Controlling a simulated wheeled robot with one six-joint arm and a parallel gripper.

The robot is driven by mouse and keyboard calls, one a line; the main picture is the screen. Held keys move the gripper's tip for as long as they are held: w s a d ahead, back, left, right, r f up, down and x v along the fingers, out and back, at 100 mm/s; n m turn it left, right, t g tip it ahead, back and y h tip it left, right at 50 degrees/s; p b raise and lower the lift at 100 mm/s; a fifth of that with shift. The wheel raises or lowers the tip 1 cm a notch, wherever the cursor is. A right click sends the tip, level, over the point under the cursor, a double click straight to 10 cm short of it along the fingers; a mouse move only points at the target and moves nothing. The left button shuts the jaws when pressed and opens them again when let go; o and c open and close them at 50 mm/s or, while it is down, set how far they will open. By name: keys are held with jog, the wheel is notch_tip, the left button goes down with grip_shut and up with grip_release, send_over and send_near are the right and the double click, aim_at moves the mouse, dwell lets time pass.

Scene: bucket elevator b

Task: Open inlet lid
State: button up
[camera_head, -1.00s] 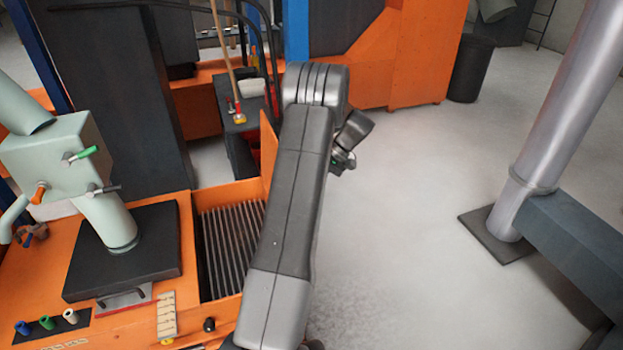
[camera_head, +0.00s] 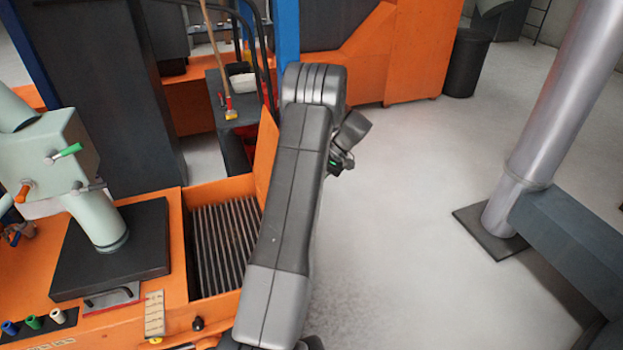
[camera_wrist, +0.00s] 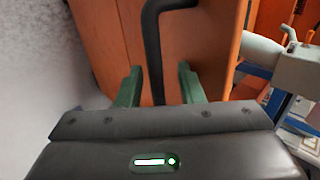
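The inlet is a grated opening (camera_head: 220,245) in the orange machine, left of my arm in the head view. An orange panel, which looks like its lid (camera_head: 265,155), stands raised at the opening's right edge, partly hidden behind my arm. In the wrist view an orange panel (camera_wrist: 205,50) fills the middle, with a bent black bar (camera_wrist: 153,45) like a handle in front of it. My gripper (camera_wrist: 155,78) is open, its green fingers on either side of the bar's lower end, with gaps on both sides. In the head view my fingertips are hidden.
A pale green pipe assembly (camera_head: 60,155) with levers stands on a black plate left of the opening. A grey column (camera_head: 545,130) and dark beam (camera_head: 570,235) are at right. The floor between (camera_head: 410,190) is clear.

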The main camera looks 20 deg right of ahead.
jog(key=shift+d+r, duration=0.1)
jog(key=shift+r, duration=0.15)
jog(key=v, duration=1.3)
jog(key=shift+d+r, duration=0.25)
jog(key=shift+d, duration=0.05)
jog(key=shift+s, duration=0.1)
jog(key=x, duration=1.3)
jog(key=shift+a+f, duration=0.15)
jog(key=shift+a, duration=0.1)
